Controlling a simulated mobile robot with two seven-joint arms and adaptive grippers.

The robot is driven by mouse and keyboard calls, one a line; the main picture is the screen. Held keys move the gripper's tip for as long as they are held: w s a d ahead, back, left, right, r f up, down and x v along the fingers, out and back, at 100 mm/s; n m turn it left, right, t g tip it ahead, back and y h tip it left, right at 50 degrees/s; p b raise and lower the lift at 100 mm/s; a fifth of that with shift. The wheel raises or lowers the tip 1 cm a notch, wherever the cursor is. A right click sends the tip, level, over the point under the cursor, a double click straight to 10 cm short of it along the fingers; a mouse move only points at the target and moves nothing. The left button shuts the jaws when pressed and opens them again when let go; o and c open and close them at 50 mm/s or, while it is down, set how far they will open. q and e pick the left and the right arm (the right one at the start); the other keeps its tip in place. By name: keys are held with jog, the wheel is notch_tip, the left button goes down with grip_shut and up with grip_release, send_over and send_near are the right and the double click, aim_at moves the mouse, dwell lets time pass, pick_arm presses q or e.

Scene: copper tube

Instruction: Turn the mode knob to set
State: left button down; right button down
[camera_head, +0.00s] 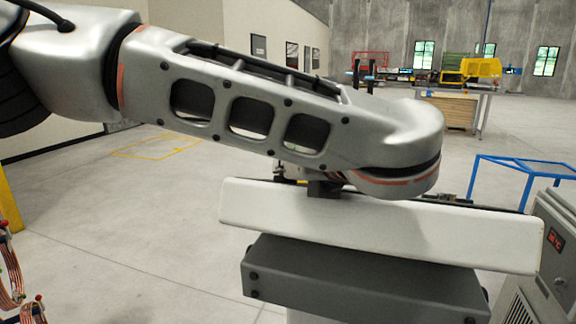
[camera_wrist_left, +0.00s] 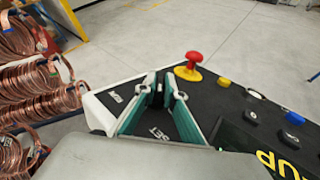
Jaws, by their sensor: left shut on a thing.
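The mode knob (camera_wrist_left: 158,98) is black and stands on a dark control panel (camera_wrist_left: 140,73), partly hidden between my fingers. My left gripper (camera_wrist_left: 161,88) has teal-edged fingers, shut on the knob from both sides. A white "SET" label (camera_wrist_left: 158,133) lies on the panel between the fingers, on the near side of the knob. Another white label (camera_wrist_left: 115,97), apparently "RUN", lies left of the knob. The knob's exact pointing direction is hard to tell. In the head view my left arm reaches over the white-edged console (camera_head: 380,228), hiding the knob. My right gripper is not in view.
A red mushroom button (camera_wrist_left: 193,58) on a yellow base stands just beyond the right finger. A yellow button (camera_wrist_left: 223,82), a blue button (camera_wrist_left: 295,117) and black controls lie farther right. Copper coils (camera_wrist_left: 40,95) hang at the left. A grey cabinet (camera_head: 555,235) stands right of the console.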

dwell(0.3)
pick_arm(q)
jog(key=c, duration=2.1)
grip_release()
jog(key=shift+c, duration=0.2)
jog(key=shift+v, duration=3.8)
